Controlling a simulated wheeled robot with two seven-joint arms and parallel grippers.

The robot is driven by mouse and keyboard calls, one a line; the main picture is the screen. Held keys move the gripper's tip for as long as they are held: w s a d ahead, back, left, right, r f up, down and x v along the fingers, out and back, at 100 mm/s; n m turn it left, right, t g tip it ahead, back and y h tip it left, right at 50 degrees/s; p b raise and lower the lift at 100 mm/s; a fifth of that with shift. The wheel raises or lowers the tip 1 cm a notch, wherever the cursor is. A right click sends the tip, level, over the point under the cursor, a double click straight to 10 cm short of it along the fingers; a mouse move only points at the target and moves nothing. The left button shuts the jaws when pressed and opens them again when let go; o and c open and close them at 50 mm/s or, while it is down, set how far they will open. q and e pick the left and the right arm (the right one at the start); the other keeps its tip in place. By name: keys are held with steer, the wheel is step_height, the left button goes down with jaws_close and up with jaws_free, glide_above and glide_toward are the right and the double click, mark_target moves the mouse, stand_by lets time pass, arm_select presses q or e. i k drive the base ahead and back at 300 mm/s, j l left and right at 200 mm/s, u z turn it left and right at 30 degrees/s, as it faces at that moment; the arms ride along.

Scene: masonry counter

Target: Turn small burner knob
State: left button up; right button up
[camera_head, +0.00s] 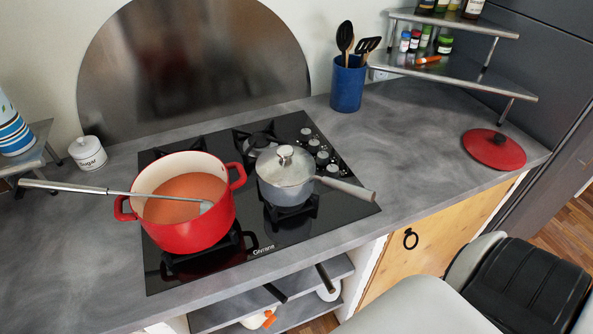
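A black glass cooktop (300,232) is set into the grey counter. Several silver knobs (322,158) run in a row along its right side, behind the pan handle; I cannot tell which one belongs to the small burner. A burner (259,139) at the back right has no pot on it. A lidded grey saucepan (283,180) stands on the front right burner, its handle reaching right, just in front of the knobs. Parts of my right arm show at the lower right, but its fingertips are not visible. My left gripper is not in view.
A red pot (190,226) with soup and a ladle (100,190) stands on the left. A blue utensil holder (347,88), a spice shelf (450,66) and a red lid (494,149) are right of the cooktop. The counter between cooktop and lid is clear.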

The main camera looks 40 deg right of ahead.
mark_target(332, 170)
steer(key=z, duration=1.4)
steer(key=l, duration=0.3)
